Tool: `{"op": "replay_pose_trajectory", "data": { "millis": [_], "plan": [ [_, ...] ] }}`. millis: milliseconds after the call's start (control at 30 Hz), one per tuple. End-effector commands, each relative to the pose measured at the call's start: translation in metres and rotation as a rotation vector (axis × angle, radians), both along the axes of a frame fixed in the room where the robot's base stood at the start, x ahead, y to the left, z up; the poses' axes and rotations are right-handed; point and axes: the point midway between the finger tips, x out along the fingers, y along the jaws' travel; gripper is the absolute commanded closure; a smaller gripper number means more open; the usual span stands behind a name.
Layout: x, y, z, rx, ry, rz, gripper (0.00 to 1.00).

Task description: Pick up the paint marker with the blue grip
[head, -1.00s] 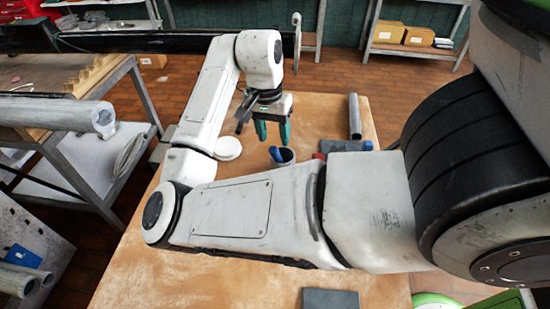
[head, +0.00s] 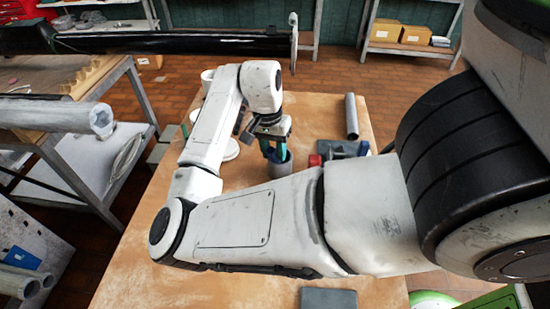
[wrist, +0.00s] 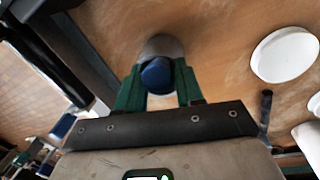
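A grey cup (head: 282,171) stands on the workbench, partly hidden by my arm. The blue grip of the paint marker (wrist: 157,76) shows in the wrist view, sticking up from the cup (wrist: 161,44). In the head view the blue grip (head: 273,157) is mostly covered by my fingers. My gripper (head: 274,155) points down at the cup's mouth. The marker's lower part is hidden.
A white round dish (wrist: 285,54) lies beside the cup. To the right of the cup are a red item (head: 315,160), a dark block with a blue item (head: 363,148) and a grey tube (head: 352,116). A grey plate (head: 328,299) lies on the bench's near part.

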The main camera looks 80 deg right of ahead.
Motion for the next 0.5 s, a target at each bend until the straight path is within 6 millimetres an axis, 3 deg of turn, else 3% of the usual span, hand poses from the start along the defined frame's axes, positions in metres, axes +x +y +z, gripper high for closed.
{"op": "replay_pose_trajectory", "data": {
  "millis": [367, 500],
  "plan": [
    [0.0001, 0.0000, 0.0003, 0.000, 0.000, 0.000, 1.00],
    [0.0001, 0.0000, 0.0004, 0.000, 0.000, 0.000, 1.00]
  ]
}}
